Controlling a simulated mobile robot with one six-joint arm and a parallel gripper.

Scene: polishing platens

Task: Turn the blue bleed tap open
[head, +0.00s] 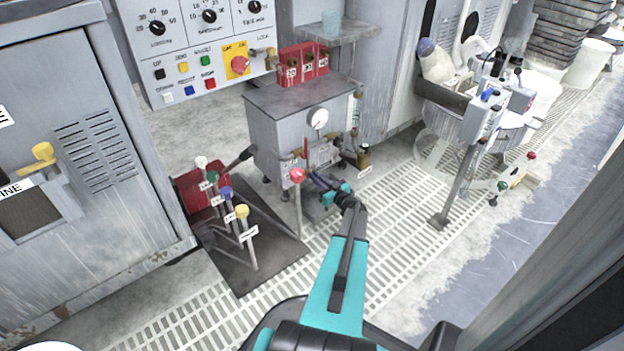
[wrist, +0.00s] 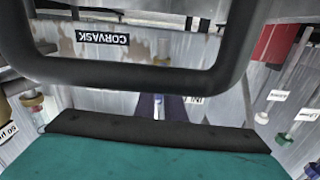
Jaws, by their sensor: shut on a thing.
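The blue bleed tap shows as a small blue lever (head: 319,181) low on the front of the grey cabinet (head: 280,118), under its round gauge. My gripper (head: 336,196) reaches it from the front right and is shut on it. My gripper's dark frame and teal body cover much of that view, so the tap's exact angle and the contact are hidden.
Levers with coloured knobs (head: 227,194) stand left of the cabinet, with a red-knobbed lever (head: 297,175) close to my gripper. Brass fittings (head: 363,156) sit just right of it. A post with a control box (head: 484,118) stands farther right. The grated floor (head: 400,225) between is clear.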

